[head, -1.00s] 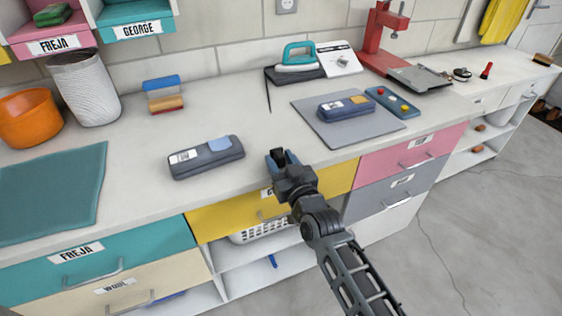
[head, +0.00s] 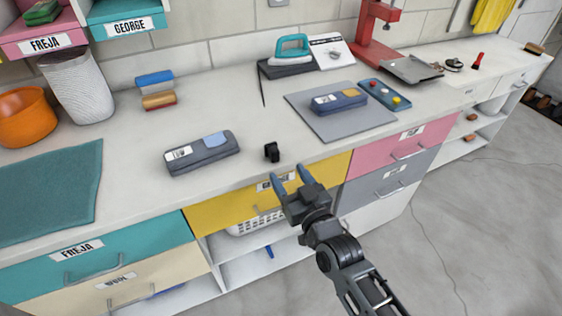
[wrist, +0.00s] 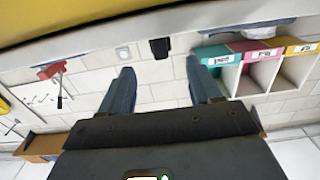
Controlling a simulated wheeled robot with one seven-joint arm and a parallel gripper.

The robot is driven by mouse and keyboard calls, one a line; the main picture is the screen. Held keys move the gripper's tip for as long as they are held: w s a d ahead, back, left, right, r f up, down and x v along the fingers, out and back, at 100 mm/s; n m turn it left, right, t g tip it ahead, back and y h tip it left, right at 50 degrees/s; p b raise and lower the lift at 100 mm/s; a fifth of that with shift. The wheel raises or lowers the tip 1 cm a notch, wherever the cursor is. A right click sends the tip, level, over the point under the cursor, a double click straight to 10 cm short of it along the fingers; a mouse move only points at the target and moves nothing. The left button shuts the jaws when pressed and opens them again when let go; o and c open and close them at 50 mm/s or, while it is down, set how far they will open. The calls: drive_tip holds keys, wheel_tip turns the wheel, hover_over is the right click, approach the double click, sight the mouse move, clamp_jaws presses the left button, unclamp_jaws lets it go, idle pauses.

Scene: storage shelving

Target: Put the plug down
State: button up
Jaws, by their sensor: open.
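The plug (head: 271,152) is a small black block standing on the white countertop near its front edge, to the right of a dark pencil-case-like box. My gripper (head: 291,178) is open and empty in front of the counter's edge, just below and right of the plug in the head view, apart from it. In the wrist view the two blue-grey fingers of my gripper (wrist: 158,88) are spread wide with nothing between them. The plug (wrist: 159,48) shows beyond the fingertips there, small and dark.
A dark blue-grey case (head: 202,153) lies left of the plug. A grey mat (head: 322,127) with another case (head: 338,101) lies to the right, next to a blue panel with coloured knobs (head: 385,93). A yellow drawer (head: 225,210) is below the counter edge. Bare countertop surrounds the plug.

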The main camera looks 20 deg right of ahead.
drive_tip(key=shift+s, duration=1.75)
drive_tip(key=s+g, duration=0.2)
drive_tip(key=s, duration=1.9)
drive_tip(key=s+r, duration=0.4)
drive_tip(key=s, duration=0.4)
drive_tip(key=s+r+g, duration=0.1)
drive_tip(key=s+r, duration=0.4)
drive_tip(key=s, duration=0.3)
drive_tip(key=shift+s+r, duration=0.25)
drive_tip(key=shift+r, duration=0.05)
drive_tip(key=shift+o, duration=0.5)
drive_tip(key=shift+s+r, duration=0.25)
drive_tip(key=shift+r, duration=0.1)
